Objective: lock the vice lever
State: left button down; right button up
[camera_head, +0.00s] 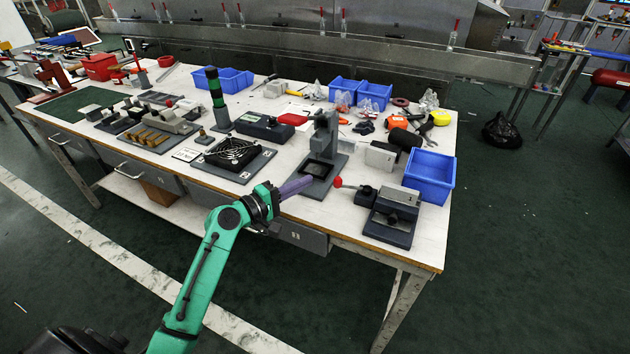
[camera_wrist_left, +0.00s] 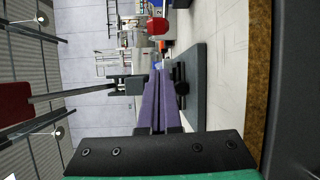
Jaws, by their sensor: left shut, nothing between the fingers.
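The vice (camera_head: 392,216) is a dark grey block with a lighter top, near the table's front right corner. Its lever ends in a red ball knob (camera_head: 338,182), which points left from the vice. My left gripper (camera_head: 311,181) has purple fingers, shut and empty, left of the knob and apart from it, beside the grey press stand's base. In the left wrist view the purple fingers (camera_wrist_left: 160,72) lie together. A red rounded shape (camera_wrist_left: 158,26) shows beyond them; I cannot tell whether it is the knob. My right gripper is not in view.
The grey press stand (camera_head: 325,135) rises just behind my left fingers. A blue bin (camera_head: 430,176) stands behind and right of the vice. A fan on a plate (camera_head: 233,153) lies to the left. The white tabletop (camera_head: 350,220) is bare left of the vice.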

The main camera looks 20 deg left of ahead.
pick_arm(q)
jog(key=x, duration=0.8)
jog(key=shift+w, duration=0.15)
jog(key=s+p, duration=0.1)
jog(key=s+d+p, duration=0.1)
jog(key=s, duration=0.1)
jog(key=shift+d+r, duration=0.2)
jog(key=shift+d, duration=0.1)
jog(key=shift+s+d, duration=0.1)
jog(key=shift+s, duration=0.2)
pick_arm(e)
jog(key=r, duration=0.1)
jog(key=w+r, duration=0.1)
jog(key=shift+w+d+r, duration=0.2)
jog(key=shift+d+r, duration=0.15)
pick_arm(q)
jog(key=shift+w+f, duration=0.1)
